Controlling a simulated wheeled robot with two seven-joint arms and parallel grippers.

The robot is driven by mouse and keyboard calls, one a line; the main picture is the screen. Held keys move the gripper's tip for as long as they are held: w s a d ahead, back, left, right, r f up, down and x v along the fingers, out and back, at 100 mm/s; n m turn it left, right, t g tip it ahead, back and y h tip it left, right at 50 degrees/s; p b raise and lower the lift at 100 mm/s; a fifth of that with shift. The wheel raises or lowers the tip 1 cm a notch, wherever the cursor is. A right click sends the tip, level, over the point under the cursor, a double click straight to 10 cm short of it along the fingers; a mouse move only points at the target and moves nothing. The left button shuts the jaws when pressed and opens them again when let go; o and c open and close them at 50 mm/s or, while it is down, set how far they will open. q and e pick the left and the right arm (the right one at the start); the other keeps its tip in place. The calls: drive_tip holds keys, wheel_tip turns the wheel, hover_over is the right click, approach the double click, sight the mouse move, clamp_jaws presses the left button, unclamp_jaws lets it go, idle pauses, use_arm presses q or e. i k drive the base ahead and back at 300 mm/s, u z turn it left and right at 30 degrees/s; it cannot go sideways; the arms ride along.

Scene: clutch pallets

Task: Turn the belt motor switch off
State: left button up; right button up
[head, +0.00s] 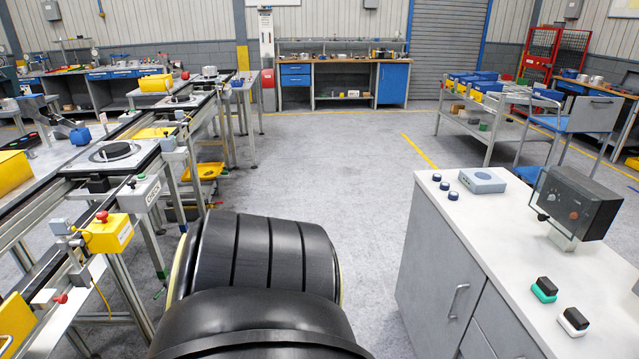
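No label that I can read names the belt motor switch. On the left conveyor frame (25,225) hangs a grey box (140,193) with small dark lettering and a small button on top. Nearer, a yellow box (108,235) with a red mushroom button (102,215) is fixed to the same frame. On the right cabinet stands a dark control box (577,203) with a red knob and other small controls. I cannot tell the setting of any of these. Neither of my grippers is in view; large black rounded parts of mine fill the lower middle.
A blue chair (590,118) and trolley (485,105) stand behind. The grey floor (355,170) between is clear.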

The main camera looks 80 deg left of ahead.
sight(103, 216)
drive_tip(key=u, duration=2)
drive_tip(key=k, duration=0.25)
drive_tip(key=u, duration=1.8)
drive_tip(key=i, duration=0.5)
drive_tip(key=u, duration=0.05)
